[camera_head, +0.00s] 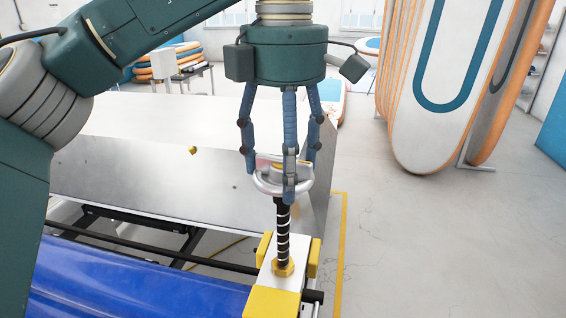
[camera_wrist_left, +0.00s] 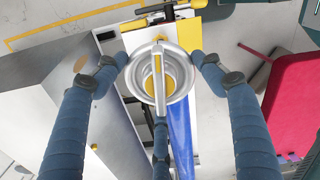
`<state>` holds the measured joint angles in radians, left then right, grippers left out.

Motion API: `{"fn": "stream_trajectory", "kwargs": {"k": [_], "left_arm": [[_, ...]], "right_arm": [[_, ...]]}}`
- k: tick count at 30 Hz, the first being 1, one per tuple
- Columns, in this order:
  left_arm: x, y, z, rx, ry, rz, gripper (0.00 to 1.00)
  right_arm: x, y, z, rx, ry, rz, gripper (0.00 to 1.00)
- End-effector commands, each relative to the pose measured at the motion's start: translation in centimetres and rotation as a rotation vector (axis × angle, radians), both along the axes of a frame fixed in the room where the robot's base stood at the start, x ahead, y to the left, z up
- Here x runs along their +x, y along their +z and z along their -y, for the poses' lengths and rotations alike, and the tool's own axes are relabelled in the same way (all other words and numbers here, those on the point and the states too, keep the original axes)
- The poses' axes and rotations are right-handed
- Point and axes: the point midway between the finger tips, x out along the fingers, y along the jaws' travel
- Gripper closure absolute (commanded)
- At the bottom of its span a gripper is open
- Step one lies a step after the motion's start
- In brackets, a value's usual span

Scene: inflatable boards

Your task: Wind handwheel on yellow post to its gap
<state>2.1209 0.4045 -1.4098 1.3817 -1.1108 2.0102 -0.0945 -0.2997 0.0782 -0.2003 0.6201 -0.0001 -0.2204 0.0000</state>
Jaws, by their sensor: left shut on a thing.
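The silver handwheel (camera_head: 266,184) sits on top of a black threaded spindle (camera_head: 282,235), which rises from the white and yellow post (camera_head: 275,285). My left gripper (camera_head: 283,180) comes down from above with its blue fingers around the wheel's rim, shut on it. In the left wrist view the handwheel (camera_wrist_left: 174,84) shows from above as a silver ring with a yellow centre and a bar across it. My left gripper (camera_wrist_left: 160,85) has fingers at both sides and below the wheel there. The gap is not clearly seen. My right gripper is in neither view.
A grey metal housing (camera_head: 130,180) stands behind and left of the post. Blue sheet (camera_head: 130,285) lies along the machine at lower left. Tall boards (camera_head: 440,90) stand at the back right. The floor (camera_head: 430,240) right of the post is clear, with a yellow line.

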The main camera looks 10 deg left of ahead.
Motion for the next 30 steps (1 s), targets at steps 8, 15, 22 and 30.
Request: {"fn": "stream_trajectory", "kwargs": {"k": [8,15,22,30], "left_arm": [[-0.08,-0.35,0.07,0.003,0.169,-0.006,0.58],[-0.07,-0.38,0.08,0.003,0.255,-0.006,0.58],[-0.08,-0.39,0.08,0.003,0.296,-0.006,0.58],[-0.08,-0.38,0.09,0.003,0.303,-0.006,0.58]], "right_arm": [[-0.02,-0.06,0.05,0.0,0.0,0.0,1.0],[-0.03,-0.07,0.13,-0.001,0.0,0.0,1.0],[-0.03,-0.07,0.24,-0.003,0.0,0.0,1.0],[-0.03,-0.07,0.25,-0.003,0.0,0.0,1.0]]}}
